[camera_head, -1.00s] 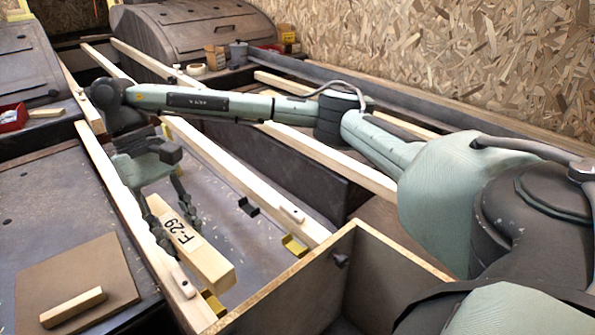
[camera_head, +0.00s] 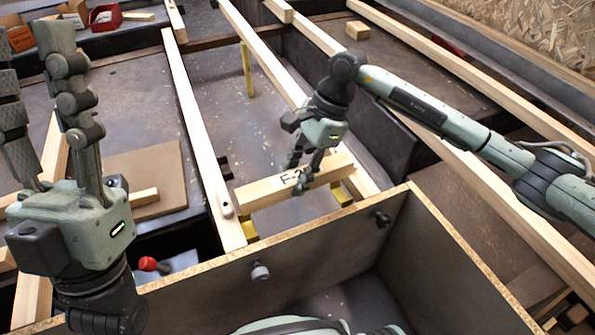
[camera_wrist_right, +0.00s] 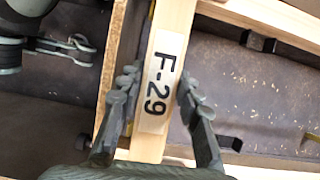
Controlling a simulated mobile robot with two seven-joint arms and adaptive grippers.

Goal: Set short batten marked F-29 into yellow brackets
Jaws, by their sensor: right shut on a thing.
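The short pale batten marked F-29 (camera_head: 262,190) lies crosswise between two long wooden rails. My right gripper (camera_head: 303,178) is shut on its middle, and the wrist view shows the fingers (camera_wrist_right: 160,105) on both sides of the label on the batten (camera_wrist_right: 165,65). One yellow bracket (camera_head: 250,230) is by the left rail, just below the batten's left end in the picture. Another yellow bracket (camera_head: 342,195) is by the right rail, near the batten's right end. I cannot tell whether the batten touches either. My left gripper (camera_head: 32,75) is open and empty at the left.
The left rail (camera_head: 200,130) and right rail (camera_head: 262,55) flank the batten. A brown board (camera_head: 150,165) with a loose wood piece (camera_head: 145,196) lies left. A yellow strip (camera_head: 247,70) is farther back.

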